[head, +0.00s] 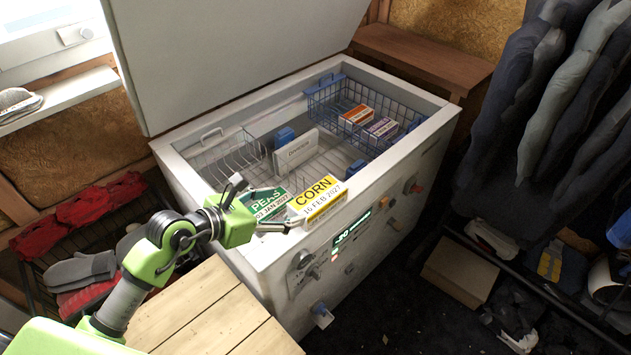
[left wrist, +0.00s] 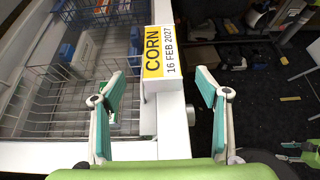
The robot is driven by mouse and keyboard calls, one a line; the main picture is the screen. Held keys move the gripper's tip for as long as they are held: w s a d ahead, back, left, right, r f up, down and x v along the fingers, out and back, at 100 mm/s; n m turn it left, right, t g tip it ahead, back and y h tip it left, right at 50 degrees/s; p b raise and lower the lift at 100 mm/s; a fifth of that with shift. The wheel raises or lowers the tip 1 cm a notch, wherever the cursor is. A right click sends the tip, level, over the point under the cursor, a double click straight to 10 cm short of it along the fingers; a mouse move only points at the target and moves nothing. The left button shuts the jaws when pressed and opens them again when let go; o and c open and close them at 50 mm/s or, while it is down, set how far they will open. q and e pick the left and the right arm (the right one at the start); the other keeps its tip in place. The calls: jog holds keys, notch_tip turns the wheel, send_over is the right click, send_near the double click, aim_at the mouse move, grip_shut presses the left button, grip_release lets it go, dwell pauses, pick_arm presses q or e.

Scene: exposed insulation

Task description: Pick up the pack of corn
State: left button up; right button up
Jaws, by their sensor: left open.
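The pack of corn (head: 317,200) is a yellow and white box labelled CORN, 16 FEB 2027. It rests on the front rim of the open chest freezer (head: 402,157). My left gripper (head: 258,207) is open and empty just left of it. In the left wrist view the corn pack (left wrist: 165,62) lies ahead, between the lines of the two spread fingers (left wrist: 160,84), with gaps on both sides. A green pack of peas (head: 267,203) is beside the corn, partly hidden by my gripper. Part of my right gripper (left wrist: 298,152) shows at the right edge of the left wrist view; its opening is unclear.
The freezer's lid (head: 235,50) stands raised. Inside are wire baskets (head: 228,155), an orange box (head: 356,117), a purple box (head: 381,131) and a white divider sign (head: 296,153). A wooden surface (head: 205,310) lies below my left arm. Dark jackets (head: 560,110) hang at right.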

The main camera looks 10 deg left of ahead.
aim_at(316, 197)
pick_arm(q)
jog(key=shift+w+d+f, duration=0.35)
jog(key=shift+w+d, duration=0.3)
jog(key=shift+d, duration=0.05)
jog(key=x, duration=0.3)
jog(key=shift+d+f+p, duration=0.1)
jog(key=shift+p, duration=0.3)
jog(key=x, duration=0.3)
jog(key=shift+w, duration=0.15)
jog(key=shift+w+d+f, duration=0.1)
jog(key=shift+w, duration=0.2)
jog(key=p+x, duration=0.1)
jog(key=x, duration=0.2)
jog(key=shift+w+d+f, duration=0.1)
jog(key=shift+w, duration=0.05)
jog(key=shift+w+d+f, duration=0.2)
jog(key=shift+w+f, duration=0.05)
pick_arm(e)
jog(key=shift+g, duration=0.3)
jog(key=s, duration=0.1)
jog(key=s+r, duration=0.1)
jog(key=s, duration=0.2)
jog(key=shift+s+d+r, duration=0.25)
jog(key=shift+d+r, duration=0.05)
